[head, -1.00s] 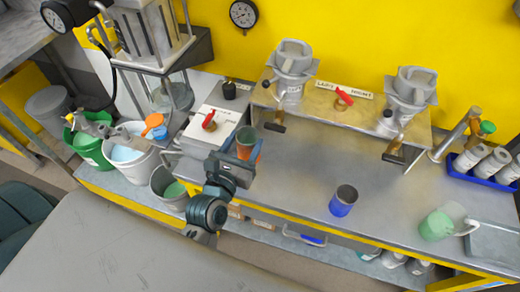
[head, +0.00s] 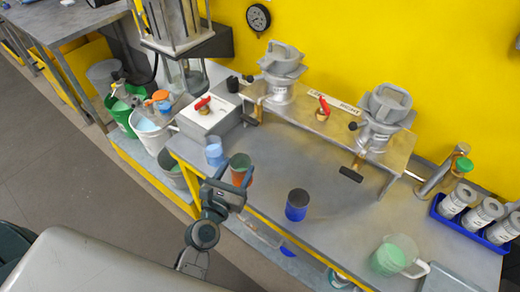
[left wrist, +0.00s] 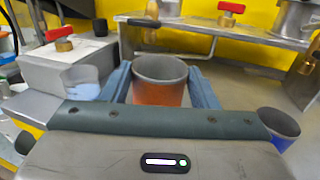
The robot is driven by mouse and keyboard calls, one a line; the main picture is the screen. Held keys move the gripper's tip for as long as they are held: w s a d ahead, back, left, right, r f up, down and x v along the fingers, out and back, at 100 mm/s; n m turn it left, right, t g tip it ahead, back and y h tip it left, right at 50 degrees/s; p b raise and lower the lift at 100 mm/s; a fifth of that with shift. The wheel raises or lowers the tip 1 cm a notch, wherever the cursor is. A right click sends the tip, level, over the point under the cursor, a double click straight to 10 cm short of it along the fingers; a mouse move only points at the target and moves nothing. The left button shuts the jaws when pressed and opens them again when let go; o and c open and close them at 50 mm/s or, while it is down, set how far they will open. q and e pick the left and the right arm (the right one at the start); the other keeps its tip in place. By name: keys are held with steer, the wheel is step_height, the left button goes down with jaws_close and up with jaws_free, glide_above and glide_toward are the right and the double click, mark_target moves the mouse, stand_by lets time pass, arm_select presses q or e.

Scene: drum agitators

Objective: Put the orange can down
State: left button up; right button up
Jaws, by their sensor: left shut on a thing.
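The orange can (head: 240,167) is upright between the fingers of my left gripper (head: 229,184). In the left wrist view the can (left wrist: 158,92) stands between two blue-grey fingers (left wrist: 160,88), one on each side, and its lower part is hidden by the gripper body. The can is over the grey bench (head: 270,165) near its front edge. I cannot tell whether its base touches the bench. My right gripper is not in view.
A dark blue can (head: 297,206) stands to the right. A light blue cup (head: 214,152) is close on the left, before a grey valve box (head: 207,116). A raised shelf (head: 330,125) with two silver hoppers is behind. A clear jug (head: 392,256) stands front right.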

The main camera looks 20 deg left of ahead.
mark_target(240, 164)
arm_select(q)
steer(key=f, duration=0.1)
steer(key=a+f, duration=0.1)
steer(key=f, duration=0.1)
steer(key=shift+w+a+f, duration=0.15)
steer(key=shift+w+f, duration=0.25)
steer(key=shift+f+y, duration=0.25)
steer(key=shift+y, duration=0.05)
steer(key=shift+w, duration=0.2)
steer(key=w+p, duration=0.1)
steer(key=w, duration=0.3)
steer(key=shift+w+r, duration=0.1)
steer(key=shift+w, duration=0.25)
steer(key=w, duration=0.4)
steer(key=w+f, duration=0.1)
steer(key=w, duration=0.3)
steer(key=w+d, duration=0.1)
steer(key=w, duration=0.4)
steer(key=shift+f, duration=0.2)
steer(key=shift+f+b, duration=0.35)
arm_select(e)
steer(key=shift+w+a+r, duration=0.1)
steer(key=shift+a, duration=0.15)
